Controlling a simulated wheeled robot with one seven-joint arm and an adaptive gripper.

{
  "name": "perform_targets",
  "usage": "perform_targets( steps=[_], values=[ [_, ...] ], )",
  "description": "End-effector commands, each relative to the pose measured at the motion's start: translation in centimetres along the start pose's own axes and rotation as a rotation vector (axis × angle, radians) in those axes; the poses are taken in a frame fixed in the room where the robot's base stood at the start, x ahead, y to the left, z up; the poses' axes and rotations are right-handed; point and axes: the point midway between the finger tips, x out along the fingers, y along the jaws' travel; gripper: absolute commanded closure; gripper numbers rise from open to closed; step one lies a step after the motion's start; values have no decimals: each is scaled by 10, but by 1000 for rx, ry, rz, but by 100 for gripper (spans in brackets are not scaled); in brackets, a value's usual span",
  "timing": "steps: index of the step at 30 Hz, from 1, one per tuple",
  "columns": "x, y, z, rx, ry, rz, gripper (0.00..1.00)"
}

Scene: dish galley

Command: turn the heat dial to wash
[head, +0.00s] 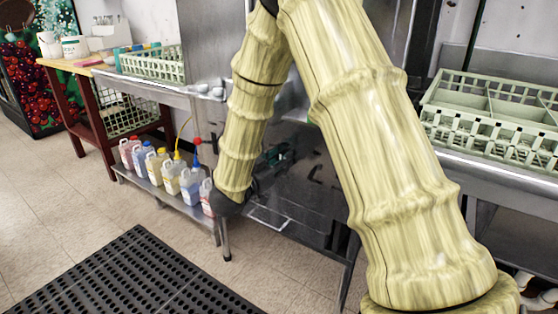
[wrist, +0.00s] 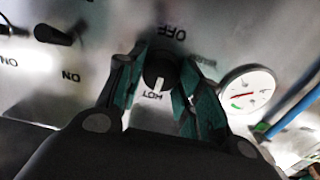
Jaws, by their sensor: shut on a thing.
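In the wrist view the black round heat dial (wrist: 158,68) sits on a steel panel, its white pointer line towards the bottom of the picture. An upside-down "OFF" is printed above it; a partly hidden label below, perhaps "HOT", lies near the pointer's end. I can read no "wash" label. My gripper (wrist: 159,79) has its green-padded fingers on either side of the dial, shut on it. In the head view my arm covers much of the panel, and only a small dark green part of my gripper (head: 278,154) shows; the dial cannot be made out there.
A black lever knob (wrist: 54,35) with "ON" lettering is left of the dial. A round white gauge (wrist: 248,89) and a blue tube (wrist: 296,103) are to its right. Several jugs (head: 172,175) stand on a low shelf; a black mat (head: 135,275) lies on the floor.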

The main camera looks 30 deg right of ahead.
Motion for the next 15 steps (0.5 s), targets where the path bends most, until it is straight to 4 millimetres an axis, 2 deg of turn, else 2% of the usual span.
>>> perform_targets(
  steps=[8, 15],
  values=[
    [0, 0, -4, -45, 0, 0, 88],
    [-1, 0, -6, -161, 0, -1, 88]
  ],
)
